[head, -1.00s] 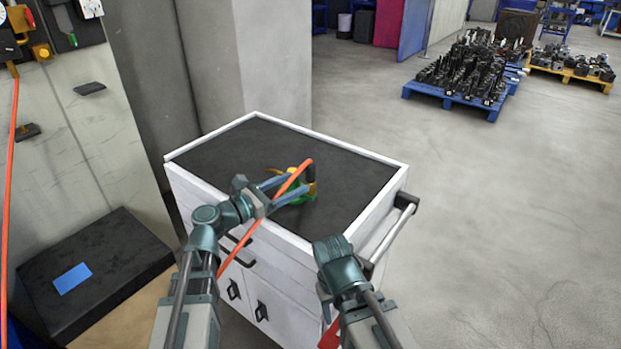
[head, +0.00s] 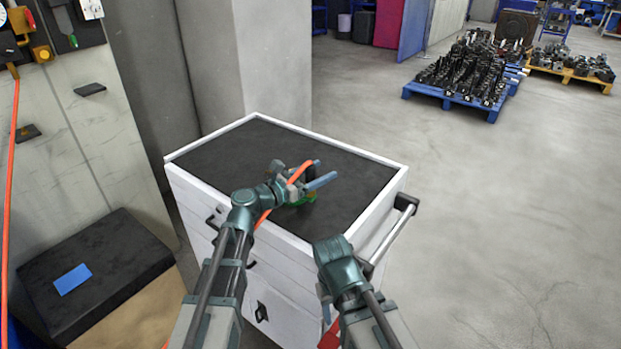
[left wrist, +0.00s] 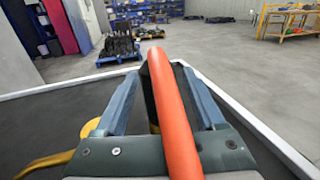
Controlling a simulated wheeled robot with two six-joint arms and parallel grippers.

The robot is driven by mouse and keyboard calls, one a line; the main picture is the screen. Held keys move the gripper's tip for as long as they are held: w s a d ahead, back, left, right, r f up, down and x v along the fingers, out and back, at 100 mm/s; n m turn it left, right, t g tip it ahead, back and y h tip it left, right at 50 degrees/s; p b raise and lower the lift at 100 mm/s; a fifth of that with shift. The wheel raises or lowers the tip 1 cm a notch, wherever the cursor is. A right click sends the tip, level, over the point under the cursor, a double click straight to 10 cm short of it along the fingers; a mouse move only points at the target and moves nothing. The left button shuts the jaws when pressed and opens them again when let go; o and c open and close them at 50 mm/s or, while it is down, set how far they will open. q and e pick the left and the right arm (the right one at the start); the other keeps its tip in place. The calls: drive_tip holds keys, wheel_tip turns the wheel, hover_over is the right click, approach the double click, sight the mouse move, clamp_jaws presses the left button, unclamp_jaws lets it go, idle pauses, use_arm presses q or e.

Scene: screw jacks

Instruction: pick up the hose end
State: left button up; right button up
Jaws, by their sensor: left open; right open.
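The orange hose (head: 299,173) runs up from the cabinet's left side into my left gripper (head: 322,172). In the left wrist view, the hose (left wrist: 172,110) lies lengthwise between the spread blue fingers of that gripper (left wrist: 160,73), with gaps on both sides. The hose's far tip shows between the fingertips; I cannot tell whether it touches anything below. My left gripper is open over the cabinet top. My right gripper (head: 332,249) is at the cabinet's front right corner, its fingers mostly hidden behind its own body.
The white cabinet (head: 371,158) has a dark top with a raised rim and a rail handle (head: 393,237) at the right. A green and yellow object (head: 300,200) lies under my left gripper, partly hidden. Open floor lies to the right, with loaded pallets (head: 452,98) farther back.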

use_arm(q)
drive_tip(key=shift+d, duration=0.1)
clamp_jaws()
drive_tip(key=shift+r, duration=0.15)
idle(0.4)
drive_tip(key=s+a+r+p, duration=0.4)
drive_tip(key=s+a+p, duration=0.1)
drive_tip(key=s+a, duration=0.6)
drive_tip(key=shift+s+r, duration=0.35)
